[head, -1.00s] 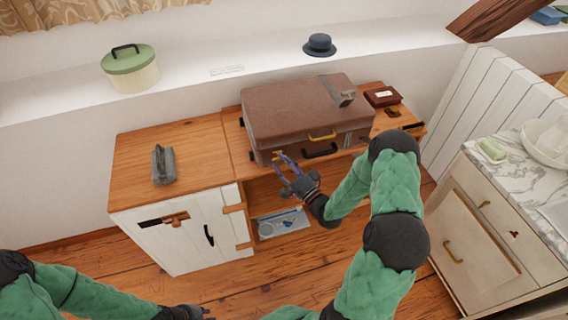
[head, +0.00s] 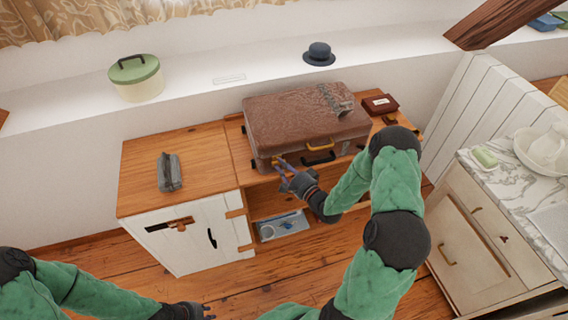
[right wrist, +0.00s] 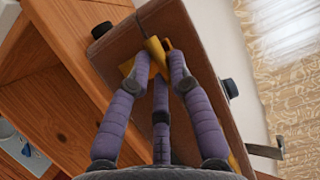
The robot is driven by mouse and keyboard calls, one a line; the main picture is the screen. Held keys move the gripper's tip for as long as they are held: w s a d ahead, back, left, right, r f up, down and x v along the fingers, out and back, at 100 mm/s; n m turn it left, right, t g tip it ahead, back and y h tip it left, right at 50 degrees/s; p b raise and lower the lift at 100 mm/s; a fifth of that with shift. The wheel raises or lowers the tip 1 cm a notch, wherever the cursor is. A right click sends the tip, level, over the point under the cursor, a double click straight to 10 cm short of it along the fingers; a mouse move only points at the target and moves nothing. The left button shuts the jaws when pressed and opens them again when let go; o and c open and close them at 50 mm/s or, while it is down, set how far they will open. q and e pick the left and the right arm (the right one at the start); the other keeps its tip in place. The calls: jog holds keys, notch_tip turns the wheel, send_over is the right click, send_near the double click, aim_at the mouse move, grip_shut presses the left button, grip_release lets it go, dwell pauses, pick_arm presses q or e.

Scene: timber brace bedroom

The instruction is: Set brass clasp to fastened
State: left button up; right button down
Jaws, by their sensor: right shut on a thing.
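A brown suitcase (head: 290,115) lies flat on the wooden bench, lid down. A brass clasp (head: 277,162) sits at the left of its front face. In the right wrist view the brass clasp (right wrist: 153,46) is between the purple fingers of my right gripper (right wrist: 160,62), which is shut on it. In the head view my right gripper (head: 281,168) reaches it from the front. The fingers partly hide the clasp, so I cannot tell its exact position. My left gripper (head: 207,311) is low at the bottom edge, away from the suitcase; its fingers are too small to judge.
A brass-coloured fitting (head: 321,138) and black handle (head: 319,157) are right of the clasp. A grey case (head: 169,173) lies on the cabinet top (head: 135,185). A small red-brown box (head: 380,104) is right of the suitcase.

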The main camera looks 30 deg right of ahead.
jog(key=shift+w+d+r+m+g+p, duration=0.15)
jog(key=shift+w+r+g+p, duration=0.3)
jog(key=shift+p, duration=0.6)
jog(key=shift+w+r+m+g+p, duration=0.1)
jog(key=shift+w+m+g+p, duration=0.15)
jog(key=shift+g+p, duration=0.6)
jog(key=c, duration=1.1)
grip_release()
jog(key=v, duration=1.2)
jog(key=shift+f, duration=0.2)
jog(key=shift+f, duration=0.1)
